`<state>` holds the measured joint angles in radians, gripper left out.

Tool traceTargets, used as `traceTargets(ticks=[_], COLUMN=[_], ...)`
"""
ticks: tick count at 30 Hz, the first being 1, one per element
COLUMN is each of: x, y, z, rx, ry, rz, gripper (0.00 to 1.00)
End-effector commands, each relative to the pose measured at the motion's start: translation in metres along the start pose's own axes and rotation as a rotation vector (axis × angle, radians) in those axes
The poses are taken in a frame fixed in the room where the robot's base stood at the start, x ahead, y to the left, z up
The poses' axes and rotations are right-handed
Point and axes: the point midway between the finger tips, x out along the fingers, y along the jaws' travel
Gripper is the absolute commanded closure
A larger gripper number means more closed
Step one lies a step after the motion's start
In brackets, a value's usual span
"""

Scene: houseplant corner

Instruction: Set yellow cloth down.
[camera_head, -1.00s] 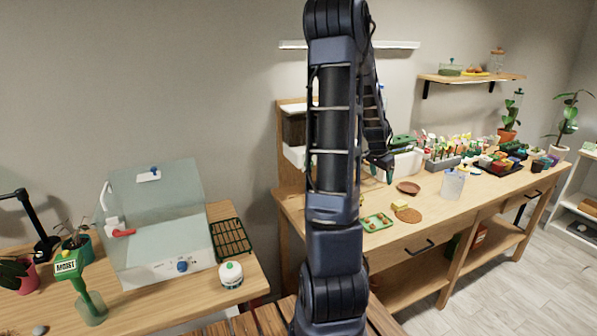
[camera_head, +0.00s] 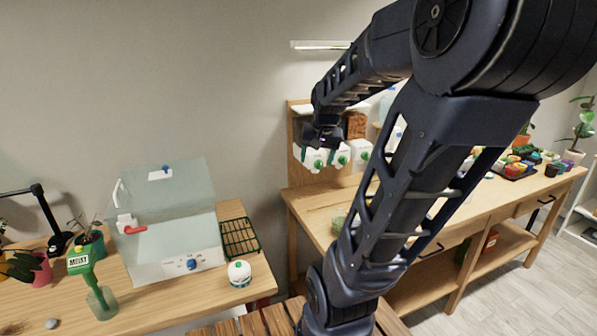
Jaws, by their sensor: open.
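I cannot make out a yellow cloth in this view. My gripper (camera_head: 322,138) is at the end of my raised arm, in front of the shelf unit at the back of the right bench. It is small and dark here, and its jaws are open with no cloth visible in them. It overlaps the leftmost white container (camera_head: 313,160) in the picture; I cannot tell whether they touch. My arm hides much of the right wooden bench (camera_head: 312,204).
The left table (camera_head: 180,305) holds a clear-lidded box (camera_head: 170,245), a dark rack (camera_head: 240,238), a round white pot (camera_head: 239,274) and a green moisture meter (camera_head: 82,266). White containers with green spots stand on the shelf unit. The right bench's left front looks clear.

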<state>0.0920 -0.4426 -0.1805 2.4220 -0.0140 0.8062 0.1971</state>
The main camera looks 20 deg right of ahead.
Motion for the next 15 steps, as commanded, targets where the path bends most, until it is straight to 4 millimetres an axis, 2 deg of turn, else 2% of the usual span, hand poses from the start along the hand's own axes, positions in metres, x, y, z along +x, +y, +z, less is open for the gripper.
traceTargets(ticks=[3,9,15], x=[-0.020,-0.043,-0.054], y=[-0.021,-0.043,-0.052], z=[0.032,0.085,0.118], rx=[-0.121,-0.311,-0.427], ry=[0.012,0.028,0.038], rz=[-0.021,-0.036,-0.036], gripper=[0.36,0.36,0.36])
